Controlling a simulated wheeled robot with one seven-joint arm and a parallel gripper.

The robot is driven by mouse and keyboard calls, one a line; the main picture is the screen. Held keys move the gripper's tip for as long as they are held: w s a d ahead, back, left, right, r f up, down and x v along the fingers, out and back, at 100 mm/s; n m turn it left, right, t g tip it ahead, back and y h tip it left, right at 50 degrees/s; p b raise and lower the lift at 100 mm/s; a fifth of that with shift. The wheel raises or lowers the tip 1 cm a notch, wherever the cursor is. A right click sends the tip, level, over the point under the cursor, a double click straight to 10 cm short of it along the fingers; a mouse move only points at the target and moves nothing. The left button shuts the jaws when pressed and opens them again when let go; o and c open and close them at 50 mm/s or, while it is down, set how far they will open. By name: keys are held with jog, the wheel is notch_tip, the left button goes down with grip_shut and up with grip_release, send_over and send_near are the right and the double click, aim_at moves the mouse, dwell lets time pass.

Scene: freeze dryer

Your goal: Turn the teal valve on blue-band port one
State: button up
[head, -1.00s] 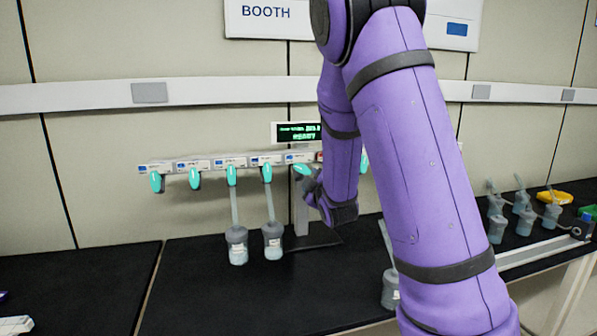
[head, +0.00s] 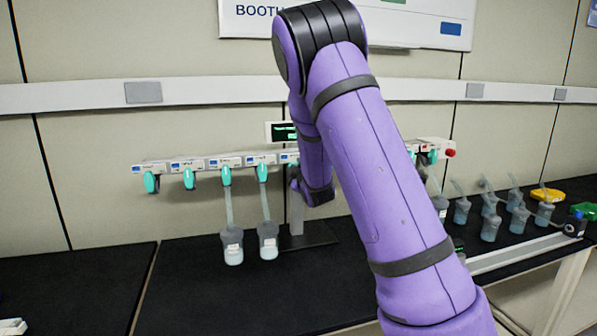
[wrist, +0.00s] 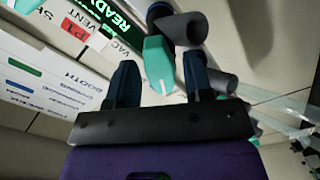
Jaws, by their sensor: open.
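A teal valve handle (wrist: 157,62) shows in the wrist view between the two dark fingers of my gripper (wrist: 160,70). The gripper is open around it, and contact cannot be told. A nearby label has a red mark (wrist: 70,27) that seems to read P1, beside the word VENT. In the head view, teal valves hang from a manifold (head: 205,164) with blue-marked labels, including the far-left valve (head: 151,183). Their port numbers are too small to read. My arm hides the manifold's middle, and the fingers are not clear there.
Two bottles (head: 233,247) (head: 268,241) hang below the manifold on tubes. A red knob (head: 450,153) marks its right end. Several flasks (head: 490,228) stand at the right. A lit green display (wrist: 118,22) reads READY.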

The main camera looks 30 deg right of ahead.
grip_shut()
jog(key=shift+m, duration=0.3)
jog(key=m, duration=1.1)
jog(key=shift+a+f, duration=0.1)
jog(key=shift+f, duration=0.05)
dwell(0.4)
grip_release()
